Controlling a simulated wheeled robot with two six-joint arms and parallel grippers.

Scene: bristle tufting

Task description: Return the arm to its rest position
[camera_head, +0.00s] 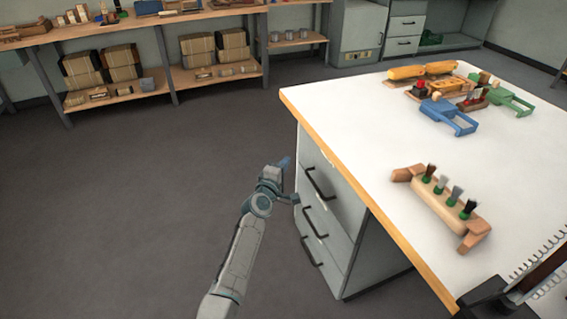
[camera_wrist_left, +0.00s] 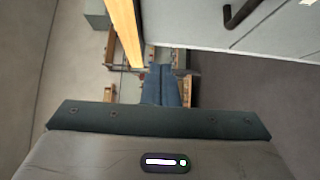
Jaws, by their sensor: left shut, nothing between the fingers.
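My left arm reaches in from the bottom of the head view, over the floor to the left of the workbench. My left gripper (camera_head: 284,165) is beside the bench's drawer side, below the level of the white top. In the left wrist view the fingers of my left gripper (camera_wrist_left: 162,86) are together with nothing between them. I cannot tell from the head view whether it touches the drawers. My right gripper is not clearly in view.
The white workbench (camera_head: 340,100) has drawers (camera_head: 318,185) with black handles. On it are a wooden holder (camera_head: 437,203) with several green-based brushes, a blue tool (camera_head: 447,116) and a green tool (camera_head: 508,98). Shelves (camera_head: 150,85) stand at the back. Floor (camera_head: 110,200) is clear on the left.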

